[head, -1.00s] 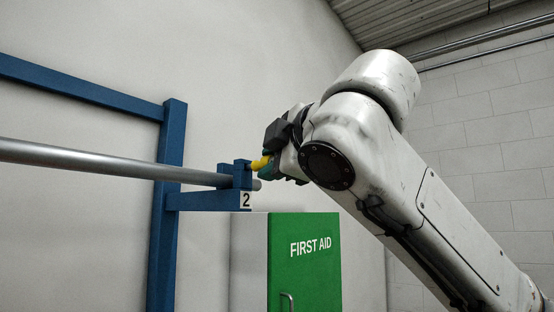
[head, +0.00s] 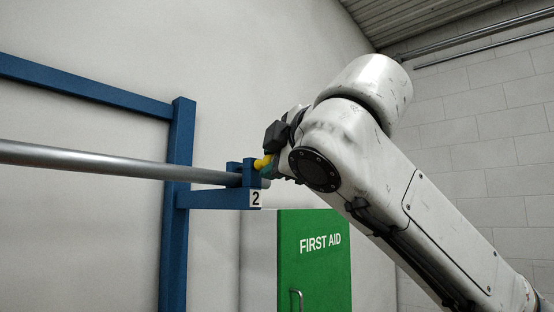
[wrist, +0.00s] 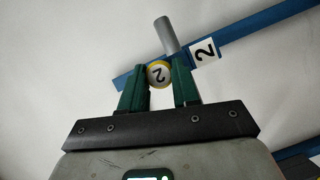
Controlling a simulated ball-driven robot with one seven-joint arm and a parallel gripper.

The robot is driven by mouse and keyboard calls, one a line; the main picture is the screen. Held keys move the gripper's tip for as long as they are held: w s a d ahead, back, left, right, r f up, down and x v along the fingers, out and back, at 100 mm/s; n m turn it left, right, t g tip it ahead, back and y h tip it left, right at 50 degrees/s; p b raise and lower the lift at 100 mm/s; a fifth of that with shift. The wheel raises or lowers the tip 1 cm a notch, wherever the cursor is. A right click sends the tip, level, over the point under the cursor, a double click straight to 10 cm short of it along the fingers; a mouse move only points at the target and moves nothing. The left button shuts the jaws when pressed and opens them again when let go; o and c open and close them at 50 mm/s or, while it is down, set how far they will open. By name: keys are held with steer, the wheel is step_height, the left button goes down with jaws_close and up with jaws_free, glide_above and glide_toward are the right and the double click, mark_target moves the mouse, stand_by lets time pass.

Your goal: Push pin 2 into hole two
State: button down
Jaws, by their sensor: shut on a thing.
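Pin 2 (head: 262,162) is yellow in the head view. In the wrist view its round end (wrist: 158,73) shows a white face with a 2 and a yellow rim. My gripper (wrist: 160,84) has its green fingers shut on the pin, one on each side. In the head view my gripper (head: 272,168) is at the right of the blue bracket (head: 225,199), with the pin's front end against the bracket's upright. A label with a 2 (head: 255,198) is on the bracket's end, also in the wrist view (wrist: 204,51). Hole two itself is hidden.
A grey steel bar (head: 100,163) runs through the bracket from the left. A blue post (head: 178,200) carries the bracket. A green first aid cabinet (head: 315,262) stands below my gripper. The pale wall behind is bare.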

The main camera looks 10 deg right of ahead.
steer(key=shift+a, duration=0.15)
steer(key=c, duration=1.2)
jaws_free()
steer(key=shift+w, duration=0.1)
steer(key=shift+o, duration=0.7)
steer(key=shift+w+a+f, duration=0.1)
steer(key=shift+a, duration=0.05)
steer(key=o, duration=0.3)
steer(key=b+v, duration=0.3)
steer(key=v, duration=0.8)
steer(key=shift+w, duration=0.1)
